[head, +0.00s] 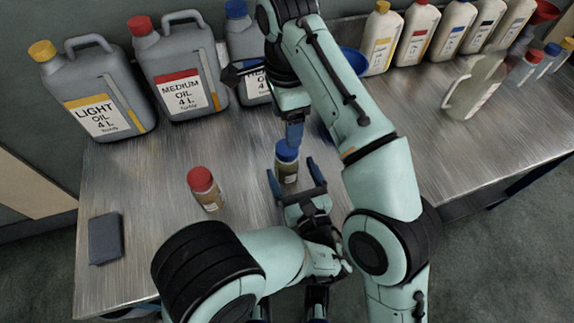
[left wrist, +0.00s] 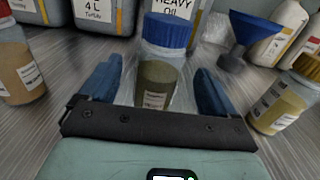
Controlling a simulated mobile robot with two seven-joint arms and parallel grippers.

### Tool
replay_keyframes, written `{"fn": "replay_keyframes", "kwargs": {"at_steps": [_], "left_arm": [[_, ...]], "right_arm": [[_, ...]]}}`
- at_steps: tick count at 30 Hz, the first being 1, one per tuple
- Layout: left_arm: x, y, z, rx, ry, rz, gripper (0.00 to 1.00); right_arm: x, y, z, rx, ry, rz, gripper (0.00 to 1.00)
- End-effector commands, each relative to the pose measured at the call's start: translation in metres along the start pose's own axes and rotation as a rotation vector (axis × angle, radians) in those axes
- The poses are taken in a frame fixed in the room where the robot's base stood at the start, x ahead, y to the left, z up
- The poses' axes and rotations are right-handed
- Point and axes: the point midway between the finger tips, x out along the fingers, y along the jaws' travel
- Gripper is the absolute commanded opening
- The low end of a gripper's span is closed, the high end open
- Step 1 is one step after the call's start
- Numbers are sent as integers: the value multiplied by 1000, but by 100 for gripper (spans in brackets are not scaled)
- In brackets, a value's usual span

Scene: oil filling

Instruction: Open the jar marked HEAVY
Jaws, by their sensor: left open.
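A small jar with a blue cap (head: 287,165) stands upright on the metal table. Its small label is not readable, so I cannot tell whether it says HEAVY. My left gripper (head: 292,169) is open, with one finger on each side of this jar. In the left wrist view the jar (left wrist: 157,82) stands between the spread blue fingers, with gaps visible at both sides. My right gripper (head: 294,134) points down just above the blue cap; its finger opening is hard to make out, and I cannot tell whether it touches the cap.
A red-capped jar (head: 205,189) stands to the left. Another jar (left wrist: 281,104) is at right in the wrist view. Large oil cans, including MEDIUM OIL (head: 176,75), line the back. A blue funnel (left wrist: 247,32) is behind. A dark block (head: 105,239) lies front left.

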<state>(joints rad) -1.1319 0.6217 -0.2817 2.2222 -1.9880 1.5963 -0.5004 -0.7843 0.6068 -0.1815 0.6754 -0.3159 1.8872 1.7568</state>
Motion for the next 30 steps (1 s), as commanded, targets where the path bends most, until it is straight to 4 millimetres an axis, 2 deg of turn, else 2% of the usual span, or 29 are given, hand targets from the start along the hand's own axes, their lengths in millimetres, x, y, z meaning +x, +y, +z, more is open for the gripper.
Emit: {"fn": "replay_keyframes", "kwargs": {"at_steps": [3,7,12,19,20,24,28,30], "left_arm": [[20,1,0,0,0,3,90],[33,0,0,-1,0,2,90],[40,0,0,1,-1,0,90],[41,0,0,1,0,0,90],[41,0,0,1,0,0,87],[40,0,0,1,0,0,41],[40,0,0,1,0,0,0],[40,0,0,1,0,0,0]], "right_arm": [[0,0,0,0,0,0,73],[0,0,0,0,0,0,73],[0,0,0,0,0,0,73],[0,0,0,0,0,0,73],[0,0,0,0,0,0,73],[0,0,0,0,0,0,73],[0,0,0,0,0,0,73],[0,0,0,13,0,1,73]]}}
